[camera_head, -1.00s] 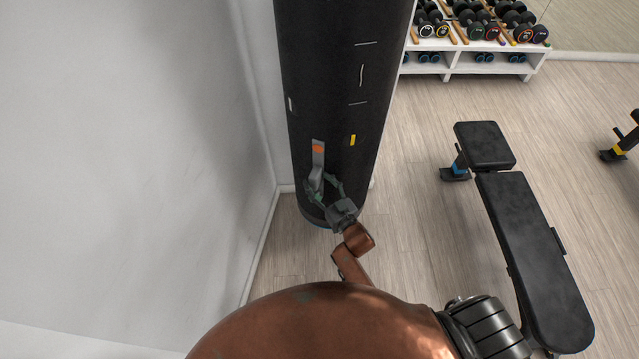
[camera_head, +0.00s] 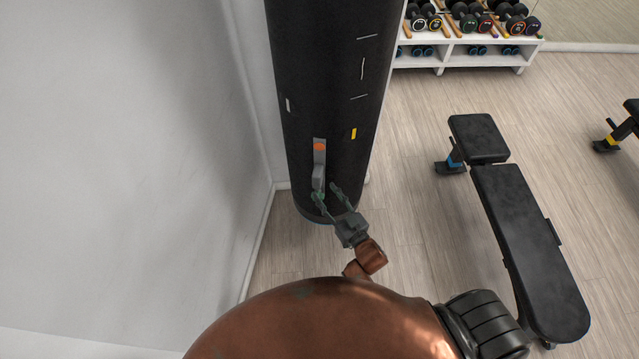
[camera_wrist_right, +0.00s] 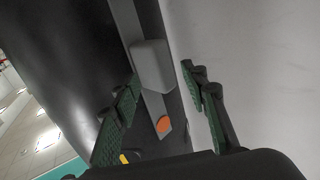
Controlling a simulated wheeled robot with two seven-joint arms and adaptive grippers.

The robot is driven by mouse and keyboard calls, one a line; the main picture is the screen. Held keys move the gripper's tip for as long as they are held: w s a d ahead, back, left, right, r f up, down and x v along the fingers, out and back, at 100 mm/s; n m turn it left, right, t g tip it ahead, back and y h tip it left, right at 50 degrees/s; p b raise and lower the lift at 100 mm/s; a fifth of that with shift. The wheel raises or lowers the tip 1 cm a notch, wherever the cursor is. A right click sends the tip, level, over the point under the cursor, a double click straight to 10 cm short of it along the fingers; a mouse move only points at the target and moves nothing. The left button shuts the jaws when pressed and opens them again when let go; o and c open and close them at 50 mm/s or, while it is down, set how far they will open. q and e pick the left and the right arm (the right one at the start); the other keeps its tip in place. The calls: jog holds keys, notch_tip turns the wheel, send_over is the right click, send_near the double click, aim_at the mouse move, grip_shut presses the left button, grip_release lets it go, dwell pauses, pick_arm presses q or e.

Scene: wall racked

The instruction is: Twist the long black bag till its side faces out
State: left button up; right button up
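The long black bag (camera_head: 325,85) stands upright near the pale wall in the head view. A grey strap (camera_head: 319,158) with an orange patch and a blocky grey grip (camera_head: 318,178) runs down its lower front. A yellow mark (camera_head: 353,133) sits right of the strap. My right gripper (camera_head: 327,192) is open just below and right of the grip. In the right wrist view, the grip (camera_wrist_right: 152,66) shows between and beyond the open fingers (camera_wrist_right: 161,77), with a gap on the right side; contact on the left cannot be told. My left gripper is out of view.
A black bench (camera_head: 530,240) stands on the wood floor to the right. A white rack (camera_head: 460,58) of dumbbells is at the back. The wall (camera_head: 150,150) is close on the left. Floor between bag and bench is clear.

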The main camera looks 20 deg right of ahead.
jog(key=shift+s+d, duration=0.15)
jog(key=shift+s, duration=0.8)
jog(key=shift+s+d, duration=0.1)
jog(key=shift+s, duration=0.85)
